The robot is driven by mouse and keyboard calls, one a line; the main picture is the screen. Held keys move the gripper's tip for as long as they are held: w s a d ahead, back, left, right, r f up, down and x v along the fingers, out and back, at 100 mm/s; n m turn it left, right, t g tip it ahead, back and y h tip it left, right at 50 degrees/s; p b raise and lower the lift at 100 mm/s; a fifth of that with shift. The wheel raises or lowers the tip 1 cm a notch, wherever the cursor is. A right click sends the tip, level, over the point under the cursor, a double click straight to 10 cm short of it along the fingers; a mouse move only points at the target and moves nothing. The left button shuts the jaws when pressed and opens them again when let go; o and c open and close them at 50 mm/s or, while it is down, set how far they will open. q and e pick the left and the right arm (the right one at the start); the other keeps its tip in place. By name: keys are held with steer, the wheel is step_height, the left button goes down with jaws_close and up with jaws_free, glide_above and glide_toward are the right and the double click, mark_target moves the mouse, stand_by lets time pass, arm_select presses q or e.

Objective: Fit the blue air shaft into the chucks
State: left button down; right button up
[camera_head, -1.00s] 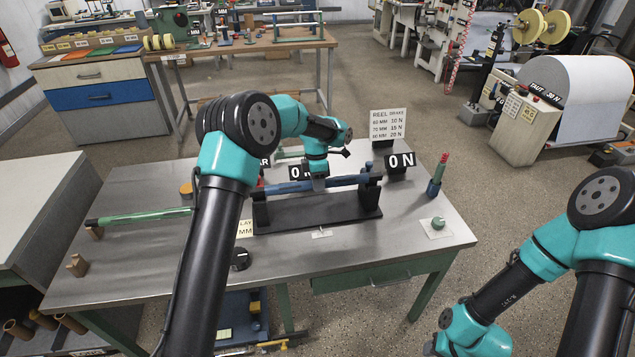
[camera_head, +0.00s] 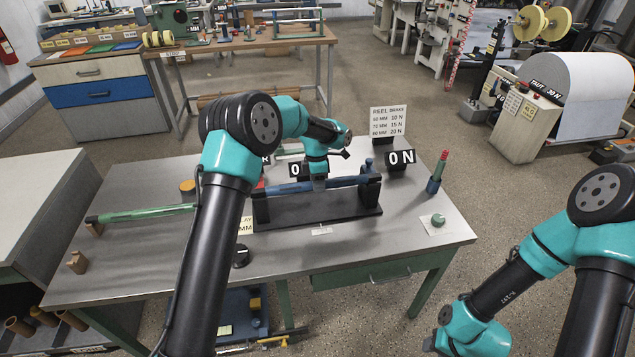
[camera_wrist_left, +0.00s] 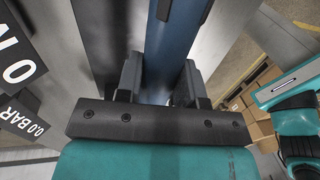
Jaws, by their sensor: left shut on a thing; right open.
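The blue air shaft (camera_head: 344,182) lies nearly level along the black chuck stand (camera_head: 318,211), between its left upright (camera_head: 260,208) and right upright (camera_head: 371,192). My left gripper (camera_head: 319,186) reaches down on the middle of the shaft. In the left wrist view the left gripper's fingers (camera_wrist_left: 158,88) stand on either side of the blue shaft (camera_wrist_left: 172,45) and are shut on it. The shaft's ends are at the uprights, but I cannot tell whether they are fully seated. My right arm is at the lower right; its gripper fingers are out of sight.
A green shaft (camera_head: 148,213) lies on wooden supports at the left. A red-and-blue upright tool (camera_head: 437,173) and a green button (camera_head: 438,220) are at the right. Signs, including the reel brake sign (camera_head: 388,121), stand behind. The table front is mostly clear.

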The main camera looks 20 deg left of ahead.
arm_select(q)
steer(key=shift+f, duration=1.05)
steer(key=c, duration=0.7)
jaws_free()
steer(key=shift+o, duration=0.2)
steer(key=w+a+r, duration=0.1)
steer(key=w+r, duration=0.2)
steer(key=r, duration=1.4)
steer(key=shift+a, duration=0.25)
